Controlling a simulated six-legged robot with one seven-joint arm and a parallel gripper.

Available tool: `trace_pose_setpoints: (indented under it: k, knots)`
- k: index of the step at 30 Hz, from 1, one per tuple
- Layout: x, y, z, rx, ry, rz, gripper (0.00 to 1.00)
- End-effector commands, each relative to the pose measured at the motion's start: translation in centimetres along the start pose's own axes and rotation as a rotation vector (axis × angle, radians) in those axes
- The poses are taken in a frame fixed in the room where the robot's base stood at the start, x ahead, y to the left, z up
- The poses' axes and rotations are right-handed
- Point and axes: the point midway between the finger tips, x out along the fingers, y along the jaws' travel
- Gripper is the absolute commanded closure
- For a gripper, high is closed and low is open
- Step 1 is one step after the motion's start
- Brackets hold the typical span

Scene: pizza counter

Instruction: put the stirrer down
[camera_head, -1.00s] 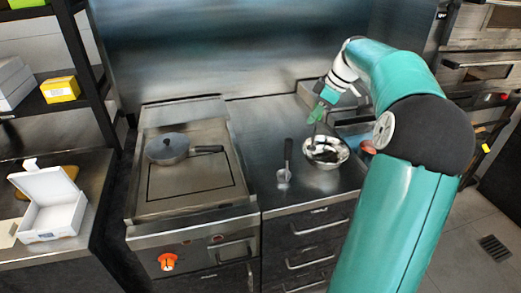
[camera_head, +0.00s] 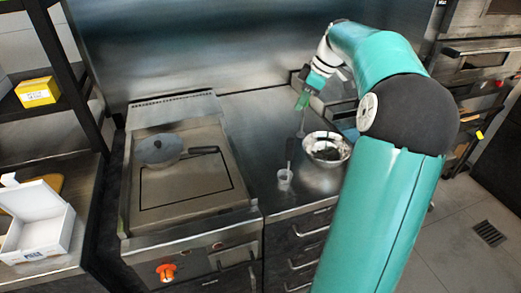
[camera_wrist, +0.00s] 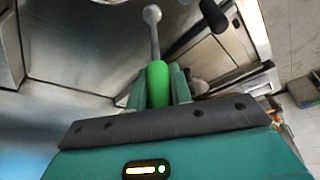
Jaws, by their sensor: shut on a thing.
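My gripper (camera_head: 303,97) is shut on the stirrer (camera_head: 301,122) and holds it over the counter (camera_head: 255,115), just left of and behind the metal bowl (camera_head: 318,160). In the wrist view the stirrer's green handle (camera_wrist: 157,84) sits between my fingers (camera_wrist: 158,92), and its grey rod runs out to a rounded end (camera_wrist: 152,14). In the head view the rod hangs down beside the bowl's rim. I cannot tell whether its tip touches the counter.
A dark-handled scoop (camera_head: 285,175) lies left of the bowl, close to the stirrer. The counter behind the scoop is clear. Trays stand at the back right.

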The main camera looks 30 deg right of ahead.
Motion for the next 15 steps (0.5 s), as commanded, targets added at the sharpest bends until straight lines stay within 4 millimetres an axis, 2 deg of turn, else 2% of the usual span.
trace_pose_setpoints:
  k: [5, 8, 15]
  knots:
    - [0.1, 0.0, 0.0, -0.001, -0.001, 0.000, 1.00]
    - [0.8, 0.1, -0.7, -0.001, 0.000, -0.002, 1.00]
    - [4.8, 1.4, -4.3, -0.003, 0.000, -0.004, 1.00]
